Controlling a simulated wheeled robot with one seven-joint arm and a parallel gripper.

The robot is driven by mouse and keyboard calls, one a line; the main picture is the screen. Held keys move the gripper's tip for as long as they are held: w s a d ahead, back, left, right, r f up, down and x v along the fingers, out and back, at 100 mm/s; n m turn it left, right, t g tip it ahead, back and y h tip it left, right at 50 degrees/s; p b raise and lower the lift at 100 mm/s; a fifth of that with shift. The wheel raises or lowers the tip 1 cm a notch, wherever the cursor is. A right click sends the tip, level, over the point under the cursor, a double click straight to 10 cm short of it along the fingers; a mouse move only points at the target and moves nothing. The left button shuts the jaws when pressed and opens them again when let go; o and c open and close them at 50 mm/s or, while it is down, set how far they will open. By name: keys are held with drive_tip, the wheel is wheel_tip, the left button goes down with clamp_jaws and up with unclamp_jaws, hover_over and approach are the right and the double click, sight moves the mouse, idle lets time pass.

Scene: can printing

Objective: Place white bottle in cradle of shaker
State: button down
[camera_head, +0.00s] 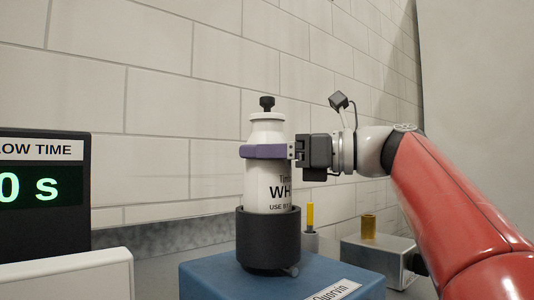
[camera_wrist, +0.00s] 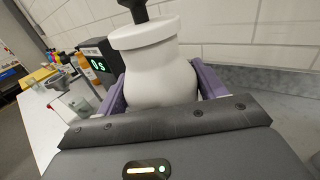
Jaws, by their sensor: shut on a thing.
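The white bottle (camera_head: 268,178) with a black knob on top stands upright in the head view. Its lower end is inside the dark round cradle (camera_head: 268,238) on the blue shaker (camera_head: 222,278). The cradle wall hides the bottle's base, so I cannot tell whether it rests on the bottom. My gripper (camera_head: 264,151) is shut around the bottle's upper body with its purple fingers, coming from the right. In the wrist view the bottle's shoulder and neck (camera_wrist: 155,70) fill the space between the fingers.
A timer display (camera_head: 42,188) stands at the left, with a white box (camera_head: 70,275) in front. A yellow-tipped item (camera_head: 310,217) and a metal block with a brass cylinder (camera_head: 369,227) stand behind and right of the shaker. A tiled wall (camera_head: 200,90) closes the back.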

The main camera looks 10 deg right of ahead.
drive_tip(key=shift+f+b, duration=0.3)
drive_tip(key=shift+f, duration=0.15)
idle(0.6)
drive_tip(key=shift+c, duration=1.6)
unclamp_jaws()
drive_tip(key=shift+s, duration=0.1)
drive_tip(key=shift+o, duration=1)
drive_tip(key=shift+f, duration=0.15)
